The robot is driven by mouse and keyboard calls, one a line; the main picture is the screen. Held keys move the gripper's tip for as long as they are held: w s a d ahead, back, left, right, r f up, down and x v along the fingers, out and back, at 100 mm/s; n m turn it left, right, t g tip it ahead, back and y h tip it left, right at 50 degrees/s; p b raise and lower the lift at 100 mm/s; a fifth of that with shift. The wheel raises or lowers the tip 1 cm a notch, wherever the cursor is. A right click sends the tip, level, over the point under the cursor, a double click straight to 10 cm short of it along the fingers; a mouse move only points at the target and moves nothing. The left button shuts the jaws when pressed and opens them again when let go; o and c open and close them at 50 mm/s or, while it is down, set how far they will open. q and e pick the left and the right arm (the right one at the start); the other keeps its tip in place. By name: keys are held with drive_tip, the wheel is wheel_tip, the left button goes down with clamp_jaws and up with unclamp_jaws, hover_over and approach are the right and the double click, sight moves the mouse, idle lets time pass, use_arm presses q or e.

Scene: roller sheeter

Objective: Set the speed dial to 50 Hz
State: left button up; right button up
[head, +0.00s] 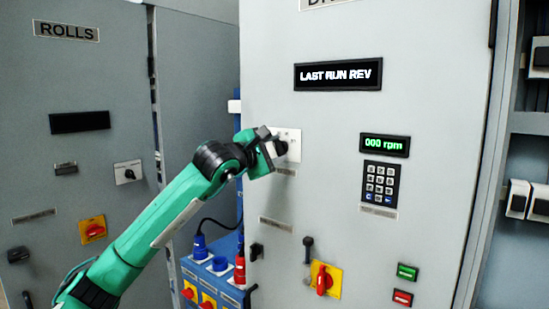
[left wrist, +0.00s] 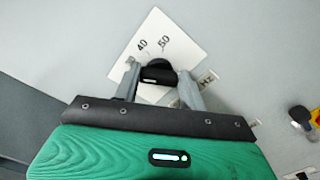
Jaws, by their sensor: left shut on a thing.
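The speed dial is a black round knob (left wrist: 157,68) on a white square plate (head: 294,137) on the drive cabinet door. My left gripper (head: 273,148) is at the plate in the head view. In the left wrist view its two fingers (left wrist: 158,76) are on either side of the knob, shut on it. The knob's pointer is hidden, so its setting cannot be read. My right gripper is not in view.
The door also carries a display reading LAST RUN REV (head: 338,74), a 000 rpm display (head: 385,145), a keypad (head: 380,183), a red-yellow switch (head: 325,280), and green (head: 407,271) and red (head: 402,297) buttons. The rolls cabinet (head: 110,130) stands left, with a similar dial (head: 128,173).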

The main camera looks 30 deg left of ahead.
use_arm(q)
drive_tip(key=m, duration=0.2)
drive_tip(key=m+b, duration=0.1)
drive_tip(key=shift+f+m, duration=0.2)
drive_tip(key=shift+m, duration=0.2)
drive_tip(key=m+b, duration=0.1)
drive_tip(key=m, duration=0.1)
drive_tip(key=shift+m, duration=0.4)
drive_tip(key=m, duration=0.4)
drive_tip(key=shift+f+m, duration=0.1)
drive_tip(key=shift+m, duration=0.2)
drive_tip(key=m, duration=0.4)
drive_tip(key=shift+f+m, duration=0.1)
drive_tip(key=shift+m, duration=1.2)
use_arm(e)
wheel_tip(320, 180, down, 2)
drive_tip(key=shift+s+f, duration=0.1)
